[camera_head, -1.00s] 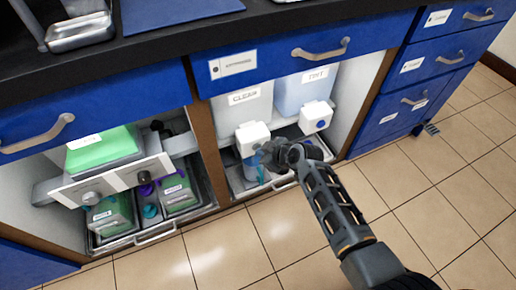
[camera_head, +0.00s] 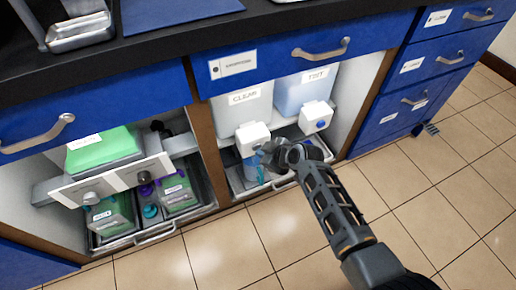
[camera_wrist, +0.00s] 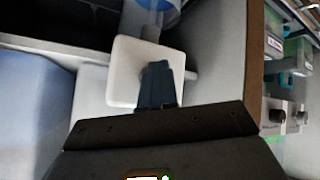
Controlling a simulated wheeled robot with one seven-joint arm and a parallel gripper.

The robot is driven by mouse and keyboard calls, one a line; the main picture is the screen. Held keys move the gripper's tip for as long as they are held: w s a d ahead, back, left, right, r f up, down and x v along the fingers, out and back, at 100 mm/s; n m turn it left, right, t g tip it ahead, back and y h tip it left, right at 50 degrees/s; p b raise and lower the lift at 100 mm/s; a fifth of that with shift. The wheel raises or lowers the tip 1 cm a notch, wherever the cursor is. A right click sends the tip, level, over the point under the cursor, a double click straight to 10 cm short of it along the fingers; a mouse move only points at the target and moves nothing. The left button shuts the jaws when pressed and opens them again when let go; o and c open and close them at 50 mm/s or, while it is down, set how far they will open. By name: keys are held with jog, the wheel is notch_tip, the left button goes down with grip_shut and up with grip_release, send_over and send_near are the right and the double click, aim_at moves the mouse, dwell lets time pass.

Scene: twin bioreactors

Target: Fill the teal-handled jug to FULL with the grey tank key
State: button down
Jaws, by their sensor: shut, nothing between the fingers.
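My gripper (camera_head: 270,154) is shut and empty, in front of the white tap block (camera_head: 252,138) under the left tank (camera_head: 243,106). In the wrist view its closed fingers (camera_wrist: 160,82) overlap that white block (camera_wrist: 121,70). The jug (camera_head: 255,166), bluish with a teal handle (camera_head: 261,175), stands below that tap, partly hidden by my gripper. A blue rounded shape, probably the jug, shows at the top of the wrist view (camera_wrist: 158,12). The grey tank key cannot be made out; my fingers cover part of the tap block. The jug's fill level cannot be read.
A bluish tank (camera_head: 302,92) with its own white tap block (camera_head: 315,117) and blue knob stands to the right. The cabinet's wooden divider (camera_head: 205,135) is at left, beyond it a white panel (camera_head: 112,180) with knobs over green-filled containers.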

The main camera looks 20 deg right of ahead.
jog(key=shift+s, duration=0.85)
jog(key=shift+p, duration=0.3)
jog(key=shift+s+p, duration=0.75)
jog(key=shift+s, duration=1.75)
